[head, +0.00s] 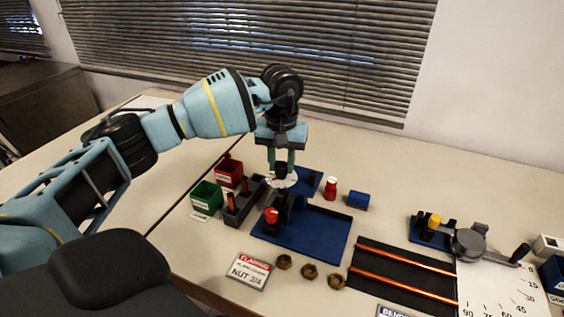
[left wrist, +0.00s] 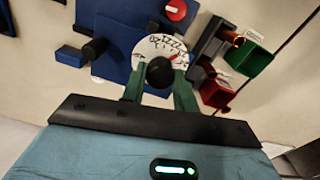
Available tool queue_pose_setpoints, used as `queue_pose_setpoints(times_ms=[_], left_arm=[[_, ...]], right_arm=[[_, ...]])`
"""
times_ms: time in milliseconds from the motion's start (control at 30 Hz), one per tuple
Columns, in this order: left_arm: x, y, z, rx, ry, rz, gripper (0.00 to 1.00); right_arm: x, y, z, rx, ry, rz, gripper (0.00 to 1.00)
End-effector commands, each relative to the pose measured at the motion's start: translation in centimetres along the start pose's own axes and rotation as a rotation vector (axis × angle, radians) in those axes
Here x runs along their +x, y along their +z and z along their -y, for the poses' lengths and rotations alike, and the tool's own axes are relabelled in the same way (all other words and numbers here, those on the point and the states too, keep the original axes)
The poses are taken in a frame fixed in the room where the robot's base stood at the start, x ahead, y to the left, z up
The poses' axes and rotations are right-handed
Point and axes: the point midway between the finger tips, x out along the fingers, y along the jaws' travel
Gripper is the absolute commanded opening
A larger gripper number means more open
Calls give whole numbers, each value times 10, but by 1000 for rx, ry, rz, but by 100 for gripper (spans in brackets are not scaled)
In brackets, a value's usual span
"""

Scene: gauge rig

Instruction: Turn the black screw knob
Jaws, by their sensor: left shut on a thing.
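The black screw knob (left wrist: 160,72) sits at the middle of a white round dial with dark marks and a red pointer (left wrist: 172,50) in the left wrist view. The dial (head: 284,180) also shows in the head view, on the blue rig. My left gripper (head: 283,166) points straight down from above. Its green fingers (left wrist: 159,88) stand on either side of the knob and are shut on it. The fingers partly hide the knob in the head view. My right gripper is in neither view.
A blue base plate (head: 325,235) with a red knob (head: 271,215) lies in front. Green (head: 207,197) and red (head: 229,171) bins stand left. A red piece (head: 331,187) and blue block (head: 357,199) stand right. Brass nuts (head: 309,271) and copper rods (head: 410,257) lie nearer.

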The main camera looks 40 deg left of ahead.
Motion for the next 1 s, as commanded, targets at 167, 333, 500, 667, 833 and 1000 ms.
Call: queue_pose_setpoints(times_ms=[167, 333, 500, 667, 833, 1000], left_arm=[[1, 0, 0, 47, 0, 1, 6], [0, 0, 0, 63, 0, 1, 6], [0, 0, 0, 64, -1, 1, 6], [0, 0, 0, 63, -1, 1, 6], [0, 0, 0, 63, -1, 1, 49], [0, 0, 0, 63, 0, 1, 51]], right_arm=[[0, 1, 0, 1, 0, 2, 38], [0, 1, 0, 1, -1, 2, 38], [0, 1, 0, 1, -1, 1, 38], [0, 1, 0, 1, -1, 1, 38], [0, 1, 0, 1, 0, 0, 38], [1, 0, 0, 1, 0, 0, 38]])
